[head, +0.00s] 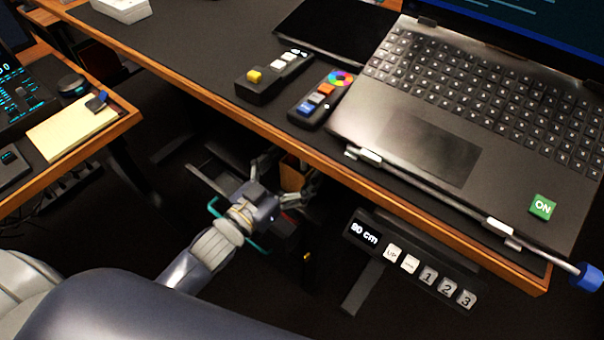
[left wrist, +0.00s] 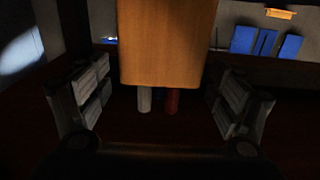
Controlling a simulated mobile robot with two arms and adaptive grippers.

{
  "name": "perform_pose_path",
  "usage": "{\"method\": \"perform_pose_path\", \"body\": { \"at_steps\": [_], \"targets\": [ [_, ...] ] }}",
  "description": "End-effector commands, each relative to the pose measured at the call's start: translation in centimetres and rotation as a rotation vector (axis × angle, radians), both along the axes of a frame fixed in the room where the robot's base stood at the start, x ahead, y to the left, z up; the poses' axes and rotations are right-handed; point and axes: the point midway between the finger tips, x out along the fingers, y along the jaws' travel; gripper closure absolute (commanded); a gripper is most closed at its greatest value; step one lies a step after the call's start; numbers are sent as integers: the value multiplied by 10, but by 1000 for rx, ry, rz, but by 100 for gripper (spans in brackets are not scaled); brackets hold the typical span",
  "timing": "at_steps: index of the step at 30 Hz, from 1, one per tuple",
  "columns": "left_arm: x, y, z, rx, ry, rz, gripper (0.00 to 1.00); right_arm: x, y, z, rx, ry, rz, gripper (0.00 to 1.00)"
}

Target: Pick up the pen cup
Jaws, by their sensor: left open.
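A wooden-looking orange-brown block, likely the pen cup (head: 292,178), shows below the desk's front edge in the head view, partly covered by my left gripper. My left gripper (head: 287,172) is open, its fingers spread to either side of it. In the left wrist view the orange-brown cup (left wrist: 168,40) fills the top middle, between and beyond the open fingers (left wrist: 160,103). A grey rod end (left wrist: 144,98) and a red rod end (left wrist: 172,100) show at its lower edge. Contact with the fingers is not visible. My right gripper is not in view.
The desk's wooden front edge (head: 232,116) runs close above my left gripper. A laptop (head: 425,140), two button remotes and a rod with a blue end lie on it. A height panel (head: 410,262) hangs below at right. A side table (head: 75,150) stands left.

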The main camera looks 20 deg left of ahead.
Motion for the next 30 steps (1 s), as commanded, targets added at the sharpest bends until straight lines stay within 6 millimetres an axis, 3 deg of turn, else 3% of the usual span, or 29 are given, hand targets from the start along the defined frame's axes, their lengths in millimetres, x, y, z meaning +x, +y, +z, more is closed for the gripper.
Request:
{"method": "perform_pose_path", "body": {
  "at_steps": [6,15,17,24,30],
  "targets": [
    [26,-9,-2,1,-1,0,14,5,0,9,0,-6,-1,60],
    [29,-11,-2,0,1,0,14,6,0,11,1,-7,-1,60],
    [29,-11,-2,0,1,0,26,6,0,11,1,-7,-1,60],
    [29,-11,-2,0,1,0,80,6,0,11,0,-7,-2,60],
    [29,-11,-1,-1,-2,-1,80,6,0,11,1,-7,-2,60]
  ]
}}
